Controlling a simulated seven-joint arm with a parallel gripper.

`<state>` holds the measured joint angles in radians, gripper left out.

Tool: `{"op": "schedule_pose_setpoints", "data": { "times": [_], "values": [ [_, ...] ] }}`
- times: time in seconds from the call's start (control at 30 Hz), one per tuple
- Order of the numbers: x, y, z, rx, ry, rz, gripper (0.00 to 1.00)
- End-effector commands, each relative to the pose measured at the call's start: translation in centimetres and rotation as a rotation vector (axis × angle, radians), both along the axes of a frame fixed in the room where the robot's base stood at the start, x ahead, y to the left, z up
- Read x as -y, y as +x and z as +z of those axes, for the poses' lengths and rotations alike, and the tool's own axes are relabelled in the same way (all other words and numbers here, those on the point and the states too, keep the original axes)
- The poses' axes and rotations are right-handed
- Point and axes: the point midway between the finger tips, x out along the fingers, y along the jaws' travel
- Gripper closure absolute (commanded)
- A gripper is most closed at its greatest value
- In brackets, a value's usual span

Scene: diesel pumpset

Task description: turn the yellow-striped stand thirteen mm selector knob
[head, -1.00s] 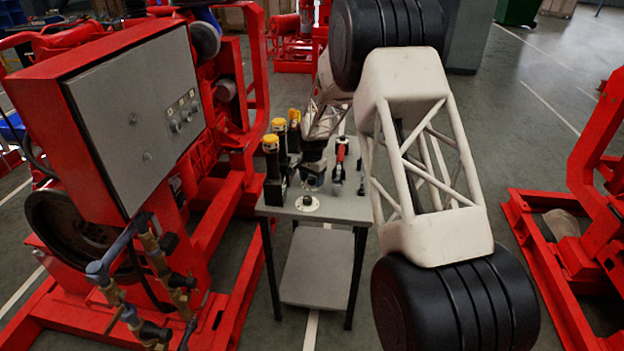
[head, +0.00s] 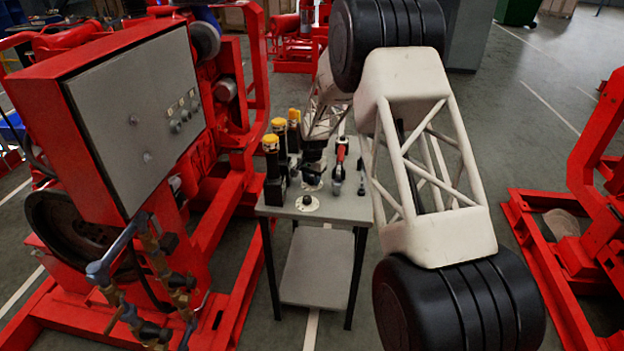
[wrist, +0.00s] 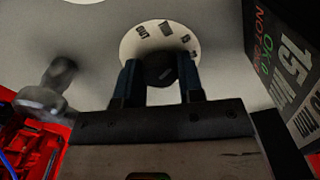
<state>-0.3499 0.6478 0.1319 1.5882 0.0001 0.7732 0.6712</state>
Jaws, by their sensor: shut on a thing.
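In the wrist view, a round black knob (wrist: 160,70) sits on a white round dial plate (wrist: 131,46) with dark printed marks along its rim. The two dark fingers of my gripper (wrist: 160,84) stand on either side of the knob and are shut on it. In the head view, my gripper (head: 313,178) points down at the top of the small grey stand (head: 340,206); the arm and gripper hide much of this knob. Yellow stripes on the stand cannot be made out.
A second black knob on a white plate (head: 307,203) is near the stand's front edge. Black posts with yellow caps (head: 271,142) stand at left. A red-and-black tool (head: 340,160) is at right.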

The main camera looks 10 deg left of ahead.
Motion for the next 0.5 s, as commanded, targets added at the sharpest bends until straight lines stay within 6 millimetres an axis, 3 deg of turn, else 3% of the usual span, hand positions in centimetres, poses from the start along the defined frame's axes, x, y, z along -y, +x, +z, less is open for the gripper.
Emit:
{"op": "schedule_pose_setpoints", "data": {
  "times": [0.5],
  "values": [
    [0.03, -0.07, -0.03, -0.002, 0.000, 0.430, 0.89]
  ]
}}
